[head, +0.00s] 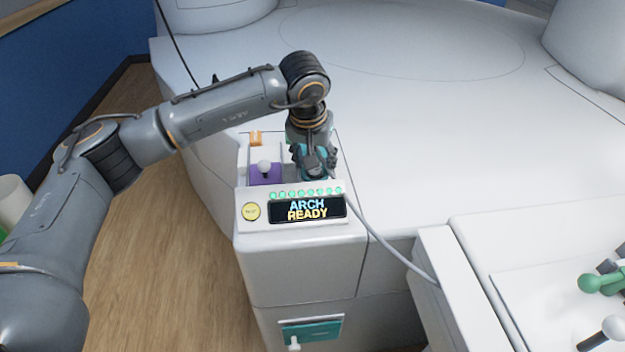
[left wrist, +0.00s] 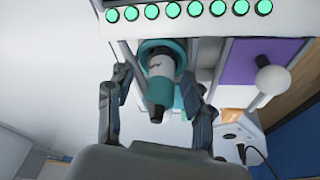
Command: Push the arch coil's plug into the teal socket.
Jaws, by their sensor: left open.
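The arch coil's plug (left wrist: 162,68), pale grey with a teal band and a dark cable end, stands in the ring of the teal socket (left wrist: 150,46) in the left wrist view. Its front end is hidden inside the ring, so its exact depth cannot be seen. My left gripper (head: 315,165) is over the plug at the console in the head view. In the left wrist view its open fingers (left wrist: 158,100) stand on either side of the plug, with gaps visible. The display (head: 307,210) reads "ARCH READY". My right gripper is not in view.
A purple block with a white knob (head: 265,167) stands just left of the socket. Green lights (head: 305,193) and a yellow button (head: 251,211) are on the console front. A grey cable (head: 385,244) runs right to a white cabinet. The wide white table behind is clear.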

